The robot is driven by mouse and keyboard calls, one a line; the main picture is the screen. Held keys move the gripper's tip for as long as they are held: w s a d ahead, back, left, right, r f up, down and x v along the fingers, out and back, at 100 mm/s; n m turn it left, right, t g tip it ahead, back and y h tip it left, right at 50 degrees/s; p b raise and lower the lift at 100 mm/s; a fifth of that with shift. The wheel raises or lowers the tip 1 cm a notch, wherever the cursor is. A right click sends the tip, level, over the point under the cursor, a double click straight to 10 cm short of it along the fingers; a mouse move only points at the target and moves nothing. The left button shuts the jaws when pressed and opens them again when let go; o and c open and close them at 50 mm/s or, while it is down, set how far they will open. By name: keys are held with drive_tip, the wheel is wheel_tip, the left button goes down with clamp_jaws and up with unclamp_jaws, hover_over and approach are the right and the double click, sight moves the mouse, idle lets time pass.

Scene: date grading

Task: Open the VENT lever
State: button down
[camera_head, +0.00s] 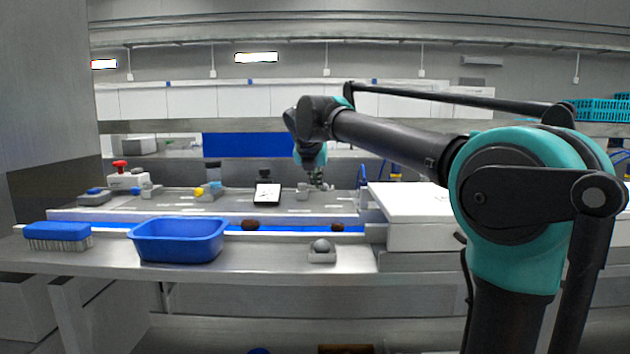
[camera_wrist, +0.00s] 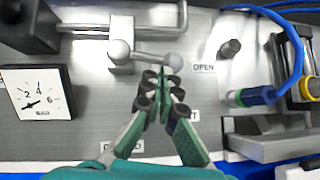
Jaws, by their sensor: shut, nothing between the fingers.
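The VENT lever (camera_wrist: 146,56) is a grey metal arm on a block-like pivot, with a ball knob (camera_wrist: 173,60) at its end. It points right in the wrist view, with the knob just left of the OPEN label (camera_wrist: 204,68). A partly hidden label below the pivot seems to read CLOSED (camera_wrist: 122,147); another label (camera_wrist: 190,115) is mostly covered by a finger. My gripper (camera_wrist: 161,76) is shut and empty, its green fingertips just below the knob; whether they touch it I cannot tell. In the head view my gripper (camera_head: 318,184) is small over the panel.
A square gauge (camera_wrist: 36,92) stands left of the lever. A dark peg (camera_wrist: 229,48) and a blue hose (camera_wrist: 290,70) with a connector are to the right. In the head view a blue bin (camera_head: 178,240) and a brush (camera_head: 58,235) sit on the front bench.

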drive_tip(key=shift+w, duration=0.2)
drive_tip(key=shift+w+d, duration=0.2)
drive_tip(key=shift+w, duration=0.25)
drive_tip(key=shift+w+d, duration=0.2)
drive_tip(key=shift+w, duration=0.25)
